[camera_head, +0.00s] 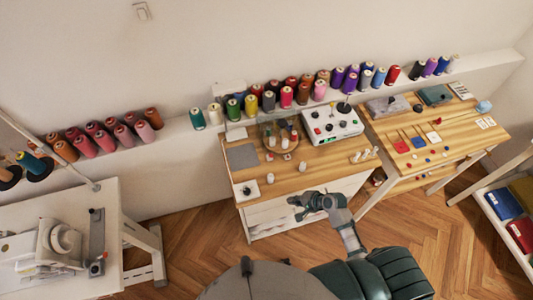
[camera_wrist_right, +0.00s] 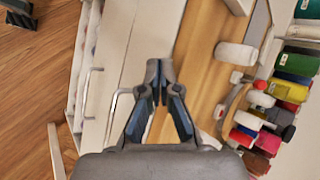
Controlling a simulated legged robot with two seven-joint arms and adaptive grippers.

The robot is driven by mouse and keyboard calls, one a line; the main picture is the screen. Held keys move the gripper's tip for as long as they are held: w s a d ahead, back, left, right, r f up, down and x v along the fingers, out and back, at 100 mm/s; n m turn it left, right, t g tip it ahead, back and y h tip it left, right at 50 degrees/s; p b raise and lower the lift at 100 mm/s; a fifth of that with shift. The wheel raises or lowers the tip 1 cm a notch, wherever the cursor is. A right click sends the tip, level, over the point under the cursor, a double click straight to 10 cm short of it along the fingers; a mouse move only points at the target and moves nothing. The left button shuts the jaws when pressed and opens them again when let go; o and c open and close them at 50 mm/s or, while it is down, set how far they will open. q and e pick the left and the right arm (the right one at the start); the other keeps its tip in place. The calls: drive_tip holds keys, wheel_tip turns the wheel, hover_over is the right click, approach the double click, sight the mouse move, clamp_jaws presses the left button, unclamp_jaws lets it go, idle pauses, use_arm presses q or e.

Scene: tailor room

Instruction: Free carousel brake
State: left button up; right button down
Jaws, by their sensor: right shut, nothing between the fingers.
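The round wooden carousel (camera_head: 268,138) with small thread spools on it stands on the left part of the middle wooden table (camera_head: 312,163). Part of it shows at the right of the wrist view (camera_wrist_right: 233,100). A white plate with a dark knob (camera_head: 246,190) sits at the table's front left corner; I cannot tell whether it is the brake. My right gripper (camera_head: 296,205) is in front of the table's front edge, apart from the carousel. In the wrist view its fingertips (camera_wrist_right: 159,84) are together and empty. My left gripper is out of view.
A white control box (camera_head: 332,125) with knobs stands behind and right of the carousel. White spools (camera_head: 302,166) stand near the front. Several coloured cones (camera_head: 287,97) line the back ledge. White drawers with handles (camera_wrist_right: 92,95) are below the tabletop. A grey mat (camera_head: 242,157) lies left.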

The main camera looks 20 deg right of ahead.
drive_tip(key=w+r+m, duration=0.1)
drive_tip(key=w, duration=0.1)
drive_tip(key=w+d+r+m+t+y, duration=0.1)
drive_tip(key=w+r+m, duration=0.1)
drive_tip(key=shift+w+d+m, duration=0.1)
drive_tip(key=shift+d+m, duration=0.05)
drive_tip(key=shift+m, duration=0.15)
drive_tip(key=m+t+y, duration=0.2)
drive_tip(key=m+t, duration=0.1)
drive_tip(key=m, duration=0.4)
approach(270, 155)
drive_tip(key=d, duration=0.1)
drive_tip(key=s+d, duration=0.2)
drive_tip(key=shift+d+f, duration=0.25)
drive_tip(key=shift+d, duration=0.1)
drive_tip(key=shift+a, duration=0.1)
drive_tip(key=shift+w+a+f, duration=0.1)
drive_tip(key=shift+a, duration=0.05)
drive_tip(key=x, duration=0.9)
drive_tip(key=shift+w+f, duration=0.2)
